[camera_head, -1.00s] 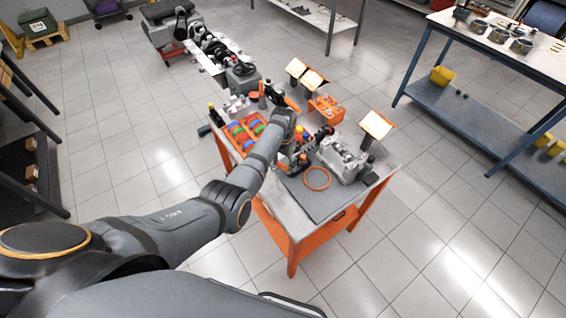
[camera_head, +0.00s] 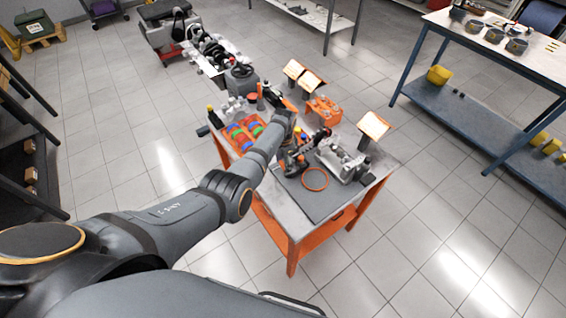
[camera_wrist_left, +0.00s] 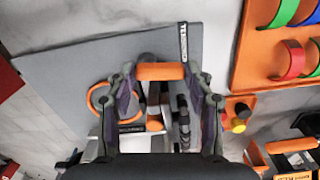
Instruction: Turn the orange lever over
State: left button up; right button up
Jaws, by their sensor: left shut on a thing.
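The orange lever's bar (camera_wrist_left: 160,71) lies crosswise between the two fingertips of my left gripper (camera_wrist_left: 161,76) in the left wrist view. The fingers are shut on it, one at each end. Below the bar, a dark shaft and an orange piece show between the fingers; the rest of the lever is hidden there. In the head view my left gripper (camera_head: 291,160) points down at the bench beside the grey engine part. The lever cannot be made out clearly in that view. My right gripper is not in view.
An orange ring (camera_head: 315,179) lies on the grey mat (camera_head: 319,205), also seen in the wrist view. An orange tray (camera_wrist_left: 243,74) holds coloured rings. A grey engine block (camera_head: 343,160) stands right of the gripper. Lit screens (camera_head: 374,125) stand along the bench's back edge.

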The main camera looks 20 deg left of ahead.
aim_at(283, 165)
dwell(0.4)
pick_arm(q)
jog(key=o, duration=1.2)
jog(key=shift+c, duration=0.2)
notch_tip(283, 165, up, 12)
jog(key=shift+f, duration=0.15)
